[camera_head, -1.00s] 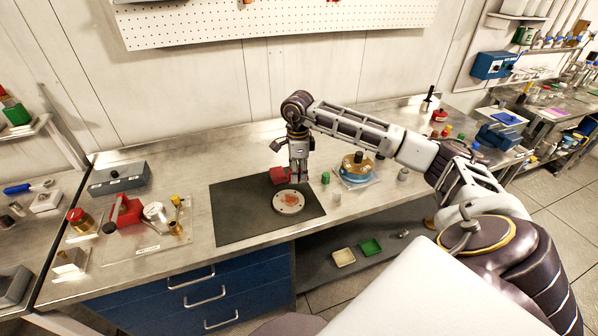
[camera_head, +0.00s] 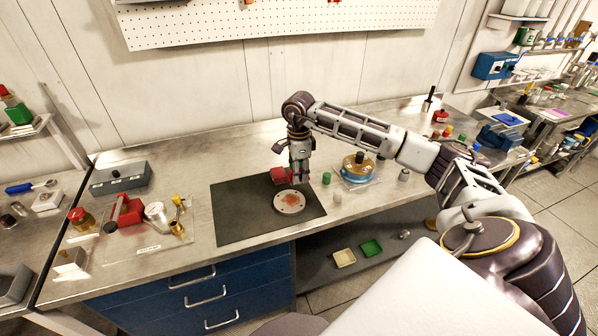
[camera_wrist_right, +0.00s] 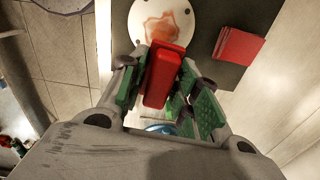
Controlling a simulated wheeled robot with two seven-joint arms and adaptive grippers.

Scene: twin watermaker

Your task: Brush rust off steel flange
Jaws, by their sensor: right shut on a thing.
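The round, pale steel flange (camera_head: 289,202) lies on the dark mat (camera_head: 237,210) with an orange-brown rust patch in its middle. The rust patch also shows on the flange (camera_wrist_right: 185,25) at the top of the right wrist view. My right gripper (camera_head: 301,180) is above the far side of the flange. In the right wrist view its green-padded fingers are shut on a red-handled tool (camera_wrist_right: 161,78), taken to be the brush. Its bristles are hidden, and I cannot tell whether it touches the flange. My left gripper is not in view.
A red block (camera_head: 279,175) lies on the mat behind the flange; it also shows in the right wrist view (camera_wrist_right: 239,45). A blue round device (camera_head: 355,175) and a green-capped item (camera_head: 326,178) stand to the right. A red vise-like tool (camera_head: 124,213) stands left.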

